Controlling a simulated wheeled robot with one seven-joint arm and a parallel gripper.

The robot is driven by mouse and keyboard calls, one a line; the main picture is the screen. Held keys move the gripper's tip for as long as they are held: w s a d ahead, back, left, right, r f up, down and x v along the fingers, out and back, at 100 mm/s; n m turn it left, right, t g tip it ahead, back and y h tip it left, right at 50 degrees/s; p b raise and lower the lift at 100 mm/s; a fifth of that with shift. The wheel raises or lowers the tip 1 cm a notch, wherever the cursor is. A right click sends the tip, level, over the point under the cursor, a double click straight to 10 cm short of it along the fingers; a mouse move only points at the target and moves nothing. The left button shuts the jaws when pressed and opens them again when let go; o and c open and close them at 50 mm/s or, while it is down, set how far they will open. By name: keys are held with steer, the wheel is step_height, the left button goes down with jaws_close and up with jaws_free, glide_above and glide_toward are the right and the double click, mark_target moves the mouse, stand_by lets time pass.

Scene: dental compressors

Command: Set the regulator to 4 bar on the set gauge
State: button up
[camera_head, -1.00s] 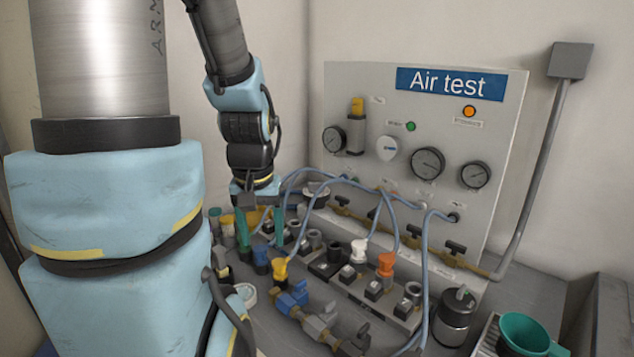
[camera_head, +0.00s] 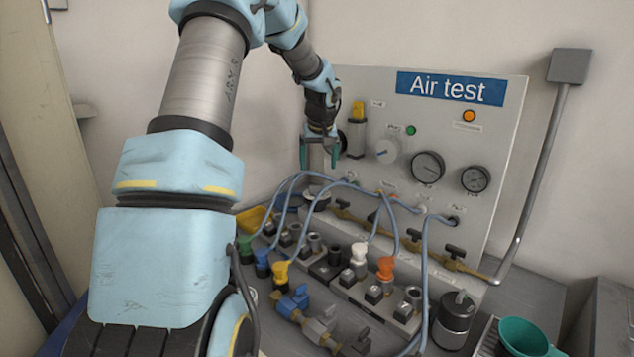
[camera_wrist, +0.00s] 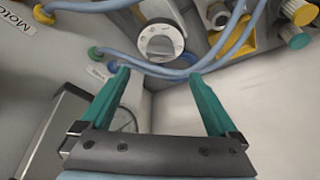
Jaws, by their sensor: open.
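The upright Air test panel (camera_head: 470,135) carries a pale round knob (camera_head: 383,150), a grey cylinder with a yellow top (camera_head: 356,130), and two dial gauges, a larger one (camera_head: 428,167) and a smaller one (camera_head: 475,179). Another gauge at the panel's left is mostly hidden by my gripper. The labels and needle readings are too small to read, so I cannot tell which is the set gauge. My gripper (camera_head: 318,161) is open and empty at the panel's left edge, left of the knob, fingers downward. In the wrist view its teal fingers (camera_wrist: 158,76) are spread apart.
Blue hoses (camera_head: 350,185) loop in front of the lower panel. Brass valves with dark handles (camera_head: 455,250) run along its base. Coloured connectors (camera_head: 282,272) and fittings crowd the bench. A round dial-like device (camera_wrist: 160,43) lies beyond my fingertips.

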mark_target(317, 186)
steer(key=p+x, duration=0.2)
steer(key=x, duration=0.6)
steer(key=shift+w+f, duration=0.1)
steer(key=shift+f, duration=0.25)
steer(key=shift+c, duration=0.2)
steer(key=c, duration=1.3)
steer(key=shift+c, duration=0.2)
